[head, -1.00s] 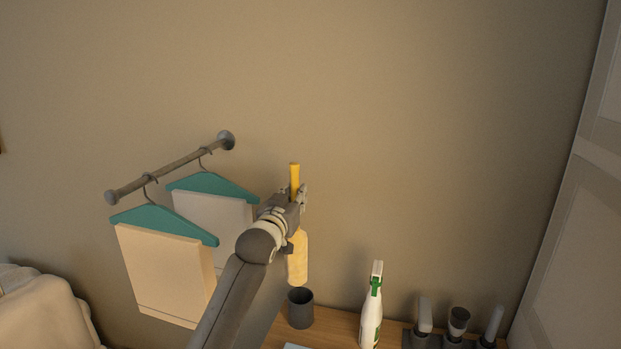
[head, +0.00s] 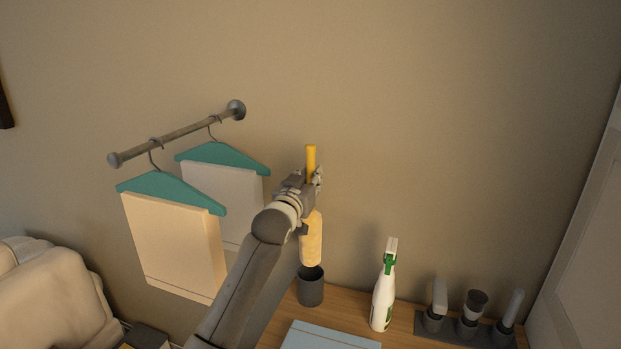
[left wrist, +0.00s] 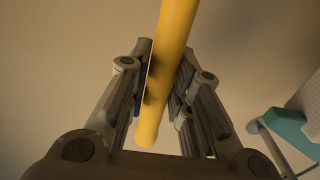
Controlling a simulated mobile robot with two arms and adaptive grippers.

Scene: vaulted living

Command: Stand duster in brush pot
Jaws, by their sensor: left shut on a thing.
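The duster has a yellow handle (head: 311,160) and a pale yellow fluffy head (head: 312,240). My left gripper (head: 312,182) is shut on the handle and holds the duster upright, head down. In the left wrist view, the yellow handle (left wrist: 172,60) runs between both fingers of my left gripper (left wrist: 165,85). The dark grey brush pot (head: 311,290) stands on the wooden surface beneath the duster. The head's lower end shows at the pot's rim in the head view; I cannot tell whether it is inside or behind the rim. My right gripper is not in view.
A white and green spray bottle (head: 384,295) stands right of the pot. A dark holder (head: 450,334) with several brushes is farther right. A light blue flat item (head: 325,338) lies in front. A wall rail (head: 180,133) with two hangers is left of my arm.

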